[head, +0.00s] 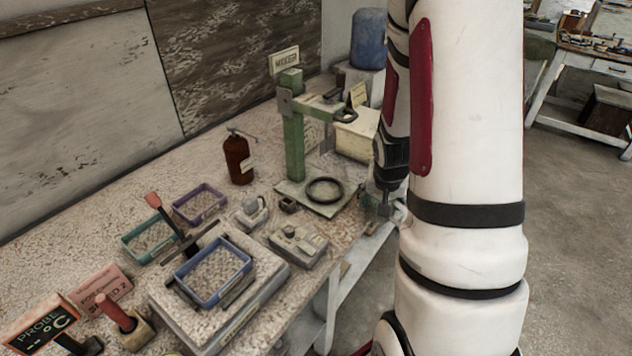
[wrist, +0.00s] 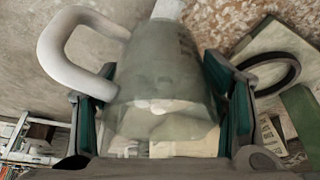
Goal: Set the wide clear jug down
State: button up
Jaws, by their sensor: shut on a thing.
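The wide clear jug (wrist: 165,70) is between the two fingers of my gripper (wrist: 165,112) in the wrist view. It is greyish and see-through, with a thick white handle (wrist: 58,50) on the left. Pale rounded shapes show through its wider end; I cannot tell for sure whether they are inside it. The fingers press on both sides of the jug. In the head view my gripper (head: 384,196) points down near the bench's right edge, beside the green stand. My arm hides most of the jug there, so its height above the bench is unclear.
The speckled bench (head: 90,220) holds a green stand (head: 293,140) with a black ring (head: 324,190), a brown bottle (head: 238,158), a purple tray (head: 200,205), a teal tray (head: 150,241) and a blue tray (head: 213,270) on a scale. A cream box (head: 357,135) stands behind.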

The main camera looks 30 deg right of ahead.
jog(key=w+a, duration=0.2)
jog(key=w, duration=0.3)
jog(key=w+a, duration=0.1)
jog(key=w, duration=0.4)
jog(key=w+a, duration=0.2)
jog(key=w, duration=0.4)
jog(key=shift+a, duration=0.35)
jog(key=shift+f+p, duration=0.4)
jog(key=shift+f, duration=0.3)
jog(key=shift+f, duration=0.2)
jog(key=o, duration=1.8)
